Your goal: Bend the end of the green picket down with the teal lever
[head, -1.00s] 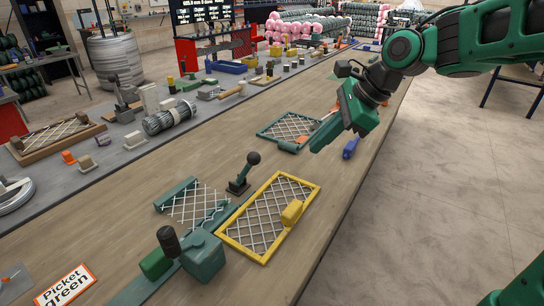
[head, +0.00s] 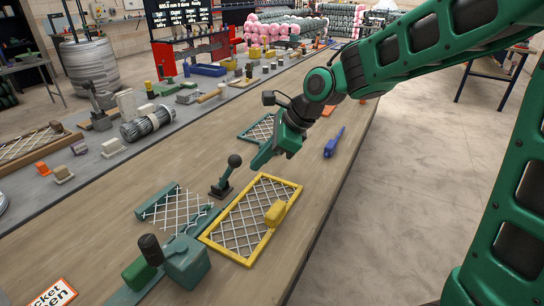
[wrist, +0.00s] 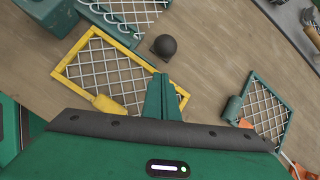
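A lever with a dark ball knob (head: 234,161) stands upright on a dark base (head: 221,190) beside the teal rail. The knob also shows in the wrist view (wrist: 164,46), just beyond my fingertips. A teal-edged mesh panel (head: 165,201) lies left of the lever. A teal block (head: 187,265) with a dark cylindrical handle (head: 151,249) stands nearer. I cannot make out the picket's end.
A yellow-framed mesh panel (head: 293,190) with a yellow block (head: 275,213) lies right of the lever. Another teal-framed mesh (head: 257,130) lies behind my gripper. A blue tool (head: 334,142) lies near the table's right edge. A "Picket green" card (head: 52,297) is at lower left.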

